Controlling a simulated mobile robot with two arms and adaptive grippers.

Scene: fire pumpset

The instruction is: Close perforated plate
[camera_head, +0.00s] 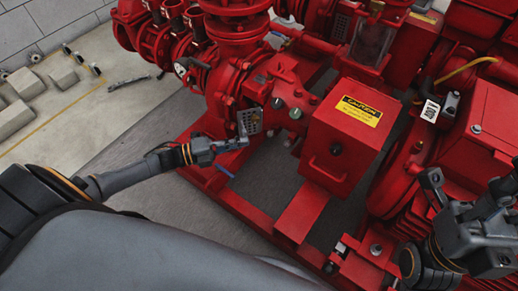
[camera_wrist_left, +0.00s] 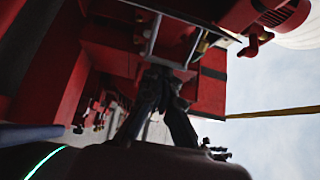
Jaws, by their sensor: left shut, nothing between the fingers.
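The perforated plate (camera_head: 252,121) is a small light grey panel with holes, on the red pump unit left of the caution box in the head view. It appears to stand out at an angle from the red body. My left gripper (camera_head: 241,143) is shut and empty, with its tip just below and in front of the plate; I cannot tell whether they touch. In the left wrist view the fingers (camera_wrist_left: 165,78) are together, close under a grey framed part. My right gripper (camera_head: 468,187) is at the lower right, its fingers spread apart and empty.
A red box with a yellow caution label (camera_head: 358,110) stands right of the plate. Red pipes and valves (camera_head: 235,35) rise behind it. A red base frame (camera_head: 262,222) runs below. Open grey floor (camera_head: 135,185) lies to the left, with concrete blocks (camera_head: 64,77) farther off.

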